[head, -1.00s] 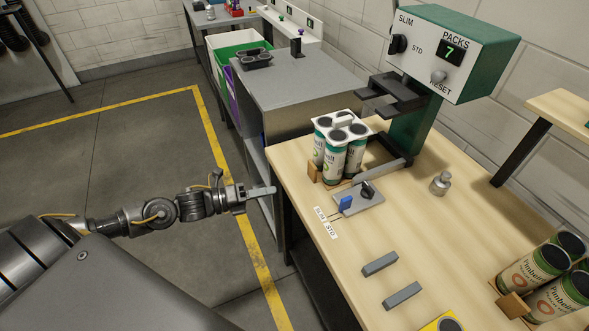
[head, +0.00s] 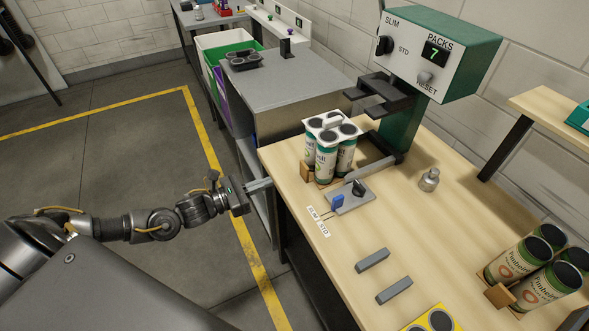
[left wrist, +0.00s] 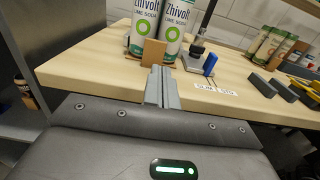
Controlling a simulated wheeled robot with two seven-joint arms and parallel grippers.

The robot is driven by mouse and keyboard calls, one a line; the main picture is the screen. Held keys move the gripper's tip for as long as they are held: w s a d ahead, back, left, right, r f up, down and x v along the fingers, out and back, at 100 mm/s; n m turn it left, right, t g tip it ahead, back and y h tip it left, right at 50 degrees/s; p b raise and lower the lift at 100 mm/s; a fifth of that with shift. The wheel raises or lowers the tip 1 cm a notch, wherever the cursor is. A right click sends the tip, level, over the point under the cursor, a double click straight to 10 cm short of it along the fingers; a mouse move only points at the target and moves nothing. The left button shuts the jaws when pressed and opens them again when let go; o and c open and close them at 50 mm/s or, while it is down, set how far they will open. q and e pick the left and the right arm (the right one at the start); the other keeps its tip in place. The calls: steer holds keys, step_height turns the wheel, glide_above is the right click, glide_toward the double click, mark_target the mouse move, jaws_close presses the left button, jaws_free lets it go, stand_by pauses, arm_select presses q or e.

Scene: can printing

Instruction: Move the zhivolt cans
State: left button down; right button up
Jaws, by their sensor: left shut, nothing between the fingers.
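Several Zhivolt cans (head: 325,163) stand upright in a group on the wooden table, joined at the top by a white carrier (head: 331,127). They sit against a small wooden block (head: 306,172) beneath the green machine's arm. The left wrist view shows two Zhivolt lime soda cans (left wrist: 173,22) with the block (left wrist: 153,52) in front. My left gripper (head: 259,185) is shut and empty, just off the table's left edge, to the left of the cans and apart from them. In the left wrist view its fingers (left wrist: 162,85) point toward the block. My right gripper is not in view.
Two grey bars (head: 373,260) and other cans (head: 518,258) are further right. A grey cabinet (head: 285,75) stands behind.

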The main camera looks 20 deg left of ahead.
mark_target(304, 168)
arm_select(q)
steer(key=p+x, duration=0.1)
steer(key=x, duration=0.3)
steer(key=p+x, duration=0.2)
steer(key=x, duration=0.3)
steer(key=shift+r, duration=0.2)
steer(key=shift+w+d+f, duration=0.15)
steer(key=shift+w+d, duration=0.15)
steer(key=shift+w, duration=0.1)
